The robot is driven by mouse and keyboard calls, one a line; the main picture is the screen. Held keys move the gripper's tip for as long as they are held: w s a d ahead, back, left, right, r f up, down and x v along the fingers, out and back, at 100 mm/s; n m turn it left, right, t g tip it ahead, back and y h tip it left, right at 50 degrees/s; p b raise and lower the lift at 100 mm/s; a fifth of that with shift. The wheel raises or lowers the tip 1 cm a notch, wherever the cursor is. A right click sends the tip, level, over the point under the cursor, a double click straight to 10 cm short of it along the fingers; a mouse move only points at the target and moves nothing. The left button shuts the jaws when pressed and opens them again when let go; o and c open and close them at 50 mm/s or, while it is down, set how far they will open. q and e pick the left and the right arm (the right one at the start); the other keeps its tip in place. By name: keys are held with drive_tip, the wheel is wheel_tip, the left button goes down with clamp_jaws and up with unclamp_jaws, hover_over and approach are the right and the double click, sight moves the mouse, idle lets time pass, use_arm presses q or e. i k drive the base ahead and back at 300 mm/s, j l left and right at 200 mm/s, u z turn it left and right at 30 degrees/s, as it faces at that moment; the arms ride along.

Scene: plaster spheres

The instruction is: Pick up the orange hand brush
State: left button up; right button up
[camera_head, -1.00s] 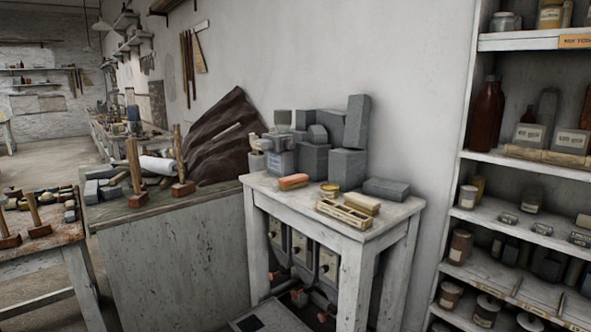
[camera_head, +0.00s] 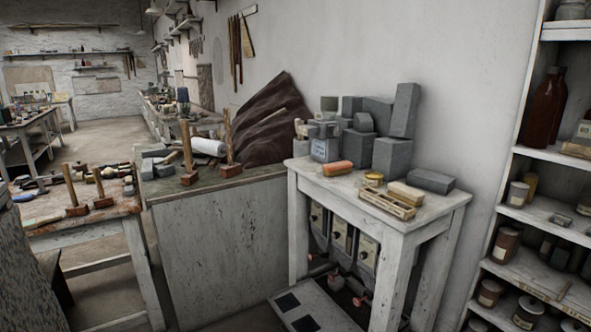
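An orange hand brush (camera_head: 338,168) lies on top of the small white table (camera_head: 443,205), near its left back part. It is a small orange block with a paler underside. A grey box or tin (camera_head: 325,149) stands just behind it, and a small yellow tin (camera_head: 373,179) sits to its right. Nothing covers the brush from this view. Neither of my grippers shows in the head view.
Grey blocks (camera_head: 392,157) are stacked behind the brush. A wooden tray (camera_head: 386,204) lies at the table's front. A shelf unit (camera_head: 540,150) stands at the right, a bench (camera_head: 220,235) at the left. Mallets stand on the left tables. Some floor shows at far left.

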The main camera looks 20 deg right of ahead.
sight(330, 170)
drive_tip(key=i+u, duration=0.15)
drive_tip(key=i, duration=0.25)
drive_tip(key=i+j, duration=0.1)
drive_tip(key=i, duration=2.1)
drive_tip(key=z, duration=1.2)
